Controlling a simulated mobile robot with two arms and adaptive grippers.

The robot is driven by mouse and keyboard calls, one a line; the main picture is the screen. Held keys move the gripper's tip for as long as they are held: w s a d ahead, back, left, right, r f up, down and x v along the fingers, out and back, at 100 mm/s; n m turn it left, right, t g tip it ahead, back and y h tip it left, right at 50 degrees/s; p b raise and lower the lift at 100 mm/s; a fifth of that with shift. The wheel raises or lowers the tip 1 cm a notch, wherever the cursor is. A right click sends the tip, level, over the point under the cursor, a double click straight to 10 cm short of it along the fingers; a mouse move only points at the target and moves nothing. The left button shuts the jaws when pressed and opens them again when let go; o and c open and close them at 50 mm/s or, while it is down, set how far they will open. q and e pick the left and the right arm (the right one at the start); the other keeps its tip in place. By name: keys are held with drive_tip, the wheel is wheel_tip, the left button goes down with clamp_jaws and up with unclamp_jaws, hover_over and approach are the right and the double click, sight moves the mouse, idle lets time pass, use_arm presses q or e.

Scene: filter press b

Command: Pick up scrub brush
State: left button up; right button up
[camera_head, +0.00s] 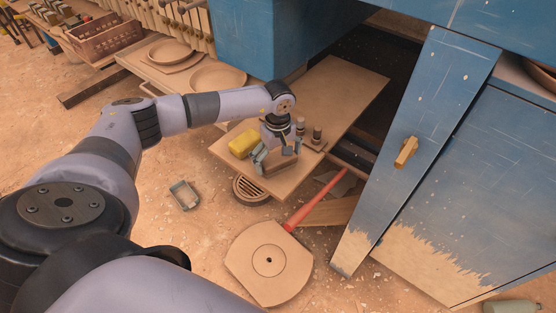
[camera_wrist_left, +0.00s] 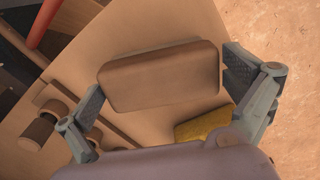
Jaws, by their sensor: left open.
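The scrub brush appears as a brown block with rounded corners (camera_wrist_left: 163,78) in the left wrist view; its bristles are not visible. It lies on a wooden board (camera_head: 335,90) that juts out from the blue cabinet. My left gripper (camera_head: 279,154) points down over the brush, near the board's front corner. In the head view the gripper partly hides the brush. My right gripper is not in view.
A yellow sponge (camera_head: 242,143) lies close beside the gripper, and small dark cylinders (camera_head: 317,133) stand on its other side. An open blue door (camera_head: 420,130) is to the right. A red handle (camera_head: 312,202) and a round-holed plate (camera_head: 268,260) lie below the board.

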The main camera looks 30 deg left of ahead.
sight(278, 157)
use_arm(q)
drive_tip(key=shift+c, duration=0.6)
drive_tip(key=c, duration=0.9)
drive_tip(key=shift+c, duration=0.2)
drive_tip(key=shift+r, duration=0.2)
wheel_tip(278, 157, up, 20)
drive_tip(key=b, duration=0.2)
drive_tip(key=shift+f, duration=0.15)
